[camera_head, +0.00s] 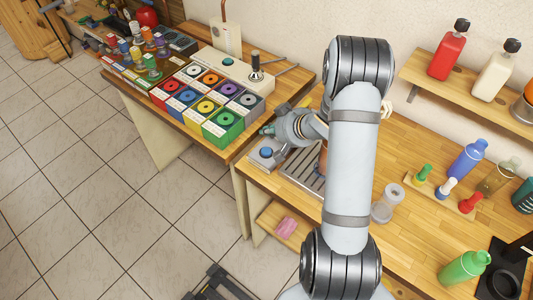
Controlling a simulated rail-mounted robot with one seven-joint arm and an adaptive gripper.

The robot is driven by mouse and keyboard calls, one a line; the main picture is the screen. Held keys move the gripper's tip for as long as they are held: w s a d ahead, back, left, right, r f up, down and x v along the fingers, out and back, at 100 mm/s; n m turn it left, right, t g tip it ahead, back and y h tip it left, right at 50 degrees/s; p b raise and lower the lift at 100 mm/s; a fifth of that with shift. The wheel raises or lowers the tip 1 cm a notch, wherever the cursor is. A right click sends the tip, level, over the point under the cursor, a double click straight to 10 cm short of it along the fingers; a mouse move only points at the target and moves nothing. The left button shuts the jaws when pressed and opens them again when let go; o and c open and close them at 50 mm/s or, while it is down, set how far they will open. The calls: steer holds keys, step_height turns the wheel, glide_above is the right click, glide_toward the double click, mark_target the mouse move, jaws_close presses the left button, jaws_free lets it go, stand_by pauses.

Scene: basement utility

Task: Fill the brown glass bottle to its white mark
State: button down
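A brown object (323,160), perhaps the brown glass bottle, stands at the slotted metal tray (303,172), mostly hidden behind my arm. No white mark or liquid level can be made out on it. An olive-brown see-through bottle (497,178) stands at the right of the table. My gripper (268,130) is at the table's left end, above and behind a grey box with a blue button (266,152), apparently not touching it. Its fingers are too small to tell whether they are open or shut.
Clear round containers (385,205) stand right of my arm. A blue bottle (467,159), a green bottle (464,267) and a rack of coloured stoppers (446,190) are farther right. A wall shelf (470,95) holds red and cream bottles. Coloured boxes (222,125) fill the left table.

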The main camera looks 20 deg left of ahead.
mark_target(268, 152)
steer(key=shift+f+b, duration=2.35)
steer(key=shift+f, duration=0.8)
steer(key=shift+f+b, duration=0.35)
steer(key=shift+f, duration=0.05)
steer(key=shift+f+b, duration=0.4)
steer(key=shift+f, duration=0.05)
steer(key=shift+r+p, duration=0.8)
steer(key=shift+r, duration=0.1)
step_height(268, 152, up, 5)
steer(key=p, duration=0.4)
stand_by(1.0)
